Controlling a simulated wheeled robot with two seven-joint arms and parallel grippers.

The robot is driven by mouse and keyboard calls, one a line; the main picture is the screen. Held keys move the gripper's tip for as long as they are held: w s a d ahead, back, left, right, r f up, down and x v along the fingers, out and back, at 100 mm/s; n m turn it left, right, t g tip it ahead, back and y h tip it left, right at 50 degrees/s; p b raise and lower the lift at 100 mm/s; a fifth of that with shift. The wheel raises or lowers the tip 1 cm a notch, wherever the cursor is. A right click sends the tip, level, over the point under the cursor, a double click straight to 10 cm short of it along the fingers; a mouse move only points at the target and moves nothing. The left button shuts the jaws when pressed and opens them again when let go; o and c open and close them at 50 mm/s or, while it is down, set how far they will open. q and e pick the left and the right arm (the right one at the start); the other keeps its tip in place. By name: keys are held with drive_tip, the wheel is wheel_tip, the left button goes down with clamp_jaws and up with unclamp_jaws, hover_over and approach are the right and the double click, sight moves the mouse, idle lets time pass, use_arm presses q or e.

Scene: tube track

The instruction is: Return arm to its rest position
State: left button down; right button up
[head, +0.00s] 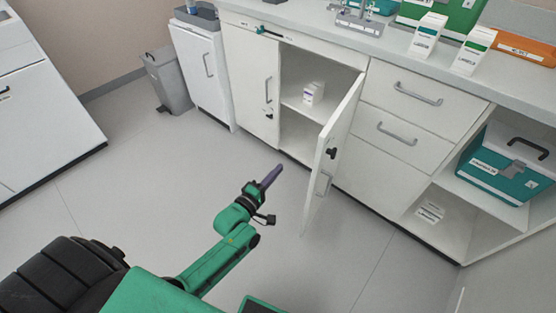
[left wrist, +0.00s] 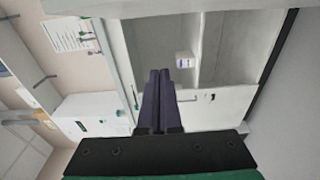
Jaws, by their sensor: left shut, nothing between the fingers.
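My left gripper (head: 271,177) is shut and empty, held above the floor in front of the open cabinet. Its two dark fingers (left wrist: 159,88) lie together in the left wrist view. The green left arm (head: 215,262) reaches up from the bottom of the head view. The cabinet's right door (head: 333,142) stands open to the right of the gripper, apart from it. A small white box with a purple label (head: 313,92) stands on the shelf inside, and it also shows in the left wrist view (left wrist: 184,61). My right gripper is not in view.
A grey pedal bin (head: 167,82) stands at the back left. A teal case (head: 507,165) sits on an open shelf at the right. White cartons (head: 427,36) and an orange case (head: 522,40) stand on the counter. The floor (head: 150,180) left of the gripper is clear.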

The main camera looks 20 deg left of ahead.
use_arm(q)
drive_tip(key=s+d, duration=0.1)
drive_tip(key=s, duration=0.4)
drive_tip(key=s+a+f+m+g+y, duration=0.15)
drive_tip(key=s+f+m+g, duration=0.35)
drive_tip(key=f, duration=0.5)
drive_tip(key=s+a+f+m+g+y, duration=0.1)
drive_tip(key=s+a+f+m+g, duration=0.15)
drive_tip(key=s+f, duration=0.65)
drive_tip(key=s+a+f+m+g+y, duration=0.15)
drive_tip(key=s+f+m+g, duration=0.3)
drive_tip(key=f, duration=0.75)
drive_tip(key=s+a+f+m+g+p, duration=0.1)
drive_tip(key=s+f+m+g, duration=0.15)
drive_tip(key=s, duration=0.55)
drive_tip(key=s+a+f+m+g+p, duration=0.15)
drive_tip(key=s+m, duration=0.25)
drive_tip(key=s, duration=0.5)
wheel_tip(320, 180, up, 11)
drive_tip(key=p, duration=1)
drive_tip(key=shift+w+d+n, duration=0.2)
drive_tip(key=shift+w+n, duration=0.15)
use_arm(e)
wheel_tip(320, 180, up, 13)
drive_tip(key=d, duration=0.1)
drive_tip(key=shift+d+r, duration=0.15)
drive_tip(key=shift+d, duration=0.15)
